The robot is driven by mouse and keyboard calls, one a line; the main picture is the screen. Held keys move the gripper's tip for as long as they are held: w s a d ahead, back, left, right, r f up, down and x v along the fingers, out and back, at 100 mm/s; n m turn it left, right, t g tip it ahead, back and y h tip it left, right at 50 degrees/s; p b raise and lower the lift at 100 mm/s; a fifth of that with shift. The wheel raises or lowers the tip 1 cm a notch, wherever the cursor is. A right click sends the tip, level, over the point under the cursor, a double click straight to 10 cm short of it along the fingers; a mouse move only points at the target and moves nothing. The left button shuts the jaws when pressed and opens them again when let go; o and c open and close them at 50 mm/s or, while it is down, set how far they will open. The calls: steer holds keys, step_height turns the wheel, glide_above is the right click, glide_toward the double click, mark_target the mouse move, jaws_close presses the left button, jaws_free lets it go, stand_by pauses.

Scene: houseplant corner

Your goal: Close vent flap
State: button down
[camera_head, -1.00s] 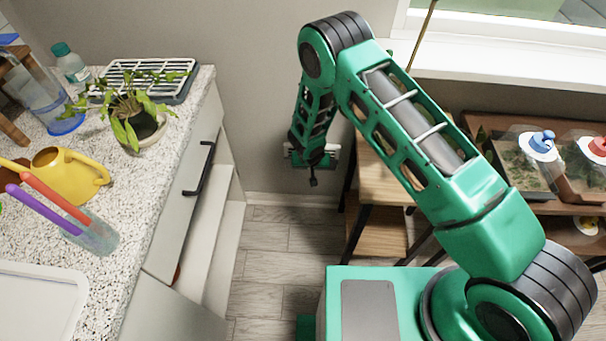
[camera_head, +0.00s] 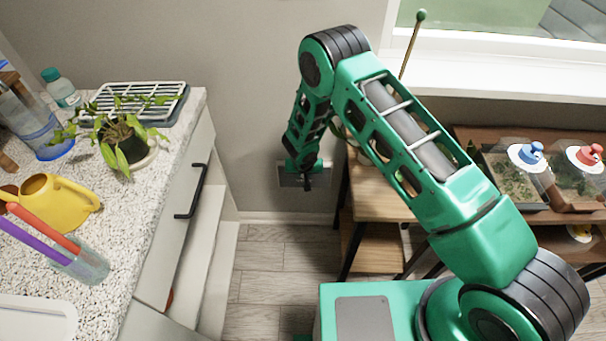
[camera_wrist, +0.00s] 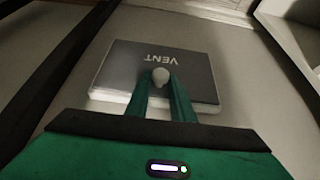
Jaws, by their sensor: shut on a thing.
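The vent flap is a dark grey panel marked "VENT" (camera_wrist: 190,60), upside down in the wrist view, with a pale round knob (camera_wrist: 161,75) in its middle. A white frame edge (camera_wrist: 100,97) shows along its left and near sides. My gripper (camera_wrist: 161,83) is shut on the knob, one green finger on each side. I cannot tell whether the flap lies flush with its frame. In the head view the vent flap (camera_head: 321,175) is low on the wall, partly hidden behind my gripper (camera_head: 307,182).
A speckled counter (camera_head: 185,110) with a potted plant (camera_head: 125,145) and a yellow watering can (camera_head: 58,203) stands left. A wooden stand (camera_head: 375,200) is close right of the vent. Lidded terrariums (camera_head: 520,180) sit farther right. Bare floor (camera_head: 275,265) lies between.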

steer(key=shift+w+d+r, duration=0.1)
steer(key=shift+w+r, duration=0.35)
steer(key=shift+w, duration=0.3)
steer(key=c, duration=1.6)
jaws_free()
steer(key=shift+c, duration=0.2)
steer(key=shift+o, duration=0.5)
steer(key=shift+d, duration=0.1)
steer(key=s+v, duration=0.1)
steer(key=v, duration=0.9)
steer(key=shift+s+a, duration=0.35)
steer(key=shift+s, duration=0.05)
